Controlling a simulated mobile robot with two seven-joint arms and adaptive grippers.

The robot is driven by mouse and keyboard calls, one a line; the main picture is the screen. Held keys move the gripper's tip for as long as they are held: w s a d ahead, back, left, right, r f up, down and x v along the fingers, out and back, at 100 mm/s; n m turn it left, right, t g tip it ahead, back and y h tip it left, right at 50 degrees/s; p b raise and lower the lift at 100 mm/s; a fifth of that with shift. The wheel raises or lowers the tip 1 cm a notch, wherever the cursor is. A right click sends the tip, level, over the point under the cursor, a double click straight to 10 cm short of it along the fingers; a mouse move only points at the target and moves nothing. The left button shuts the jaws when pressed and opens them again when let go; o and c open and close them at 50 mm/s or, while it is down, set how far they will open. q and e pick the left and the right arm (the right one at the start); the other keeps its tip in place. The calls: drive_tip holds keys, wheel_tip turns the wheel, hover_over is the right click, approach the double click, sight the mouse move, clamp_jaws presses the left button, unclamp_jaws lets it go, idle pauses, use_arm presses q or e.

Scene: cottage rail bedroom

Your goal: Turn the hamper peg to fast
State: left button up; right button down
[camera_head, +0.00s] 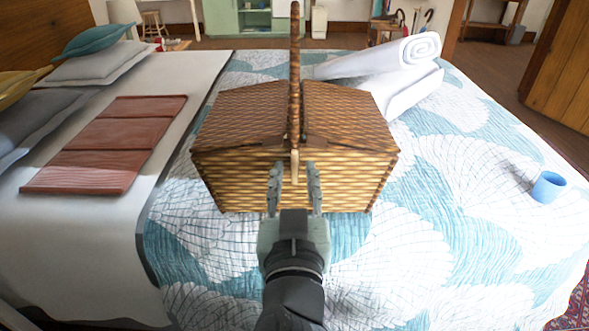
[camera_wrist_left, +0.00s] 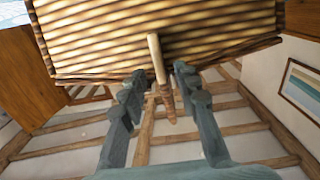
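The hamper (camera_head: 240,165) is a brown wicker basket with two lid flaps and a tall arched handle (camera_head: 295,60), standing on the bed. Its peg (camera_head: 295,158) is a small pale wooden bar, about upright, at the middle of the near top edge. My left gripper (camera_head: 294,170) is in front of the hamper with its fingers apart, one on each side of the peg's lower part. In the left wrist view the peg (camera_wrist_left: 156,57) slants slightly and its end lies near the gap between the open fingertips (camera_wrist_left: 160,76), with space on both sides. My right gripper is not in view.
White rolled towels (camera_head: 405,70) lie behind the hamper to the right. A blue cup (camera_head: 548,187) stands near the bed's right edge. A folded red-brown item (camera_head: 110,140) and pillows (camera_head: 100,65) lie at left. The patterned cover (camera_head: 450,230) right of the gripper is clear.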

use_arm(q)
drive_tip(key=s, duration=0.6)
idle(0.4)
